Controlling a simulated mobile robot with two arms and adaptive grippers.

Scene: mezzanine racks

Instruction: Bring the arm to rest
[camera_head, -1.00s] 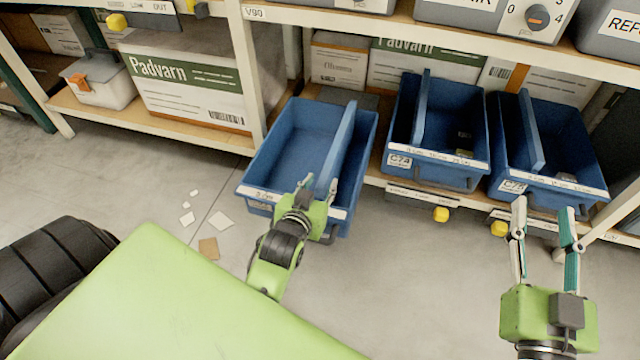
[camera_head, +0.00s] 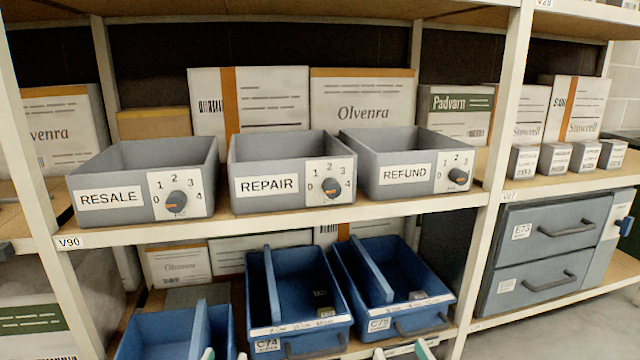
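Only the fingertips of my two grippers show, at the bottom edge. My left gripper (camera_head: 225,355) has two pale tips apart, by the front right corner of the leftmost blue bin (camera_head: 160,330); whether it touches the bin is cut off. My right gripper (camera_head: 402,352) has its tips spread wide with nothing seen between them, below the C75 bin (camera_head: 435,290) and in front of the lower shelf. Both arms and gripper bodies are out of the picture.
Grey boxes RESALE (camera_head: 110,197), REPAIR (camera_head: 265,187) and REFUND (camera_head: 404,173) with dials stand on the middle shelf. The C74 bin (camera_head: 300,330) is below. A drawer unit (camera_head: 540,250) stands right. The leftmost bin sticks out furthest. Rack posts divide the bays.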

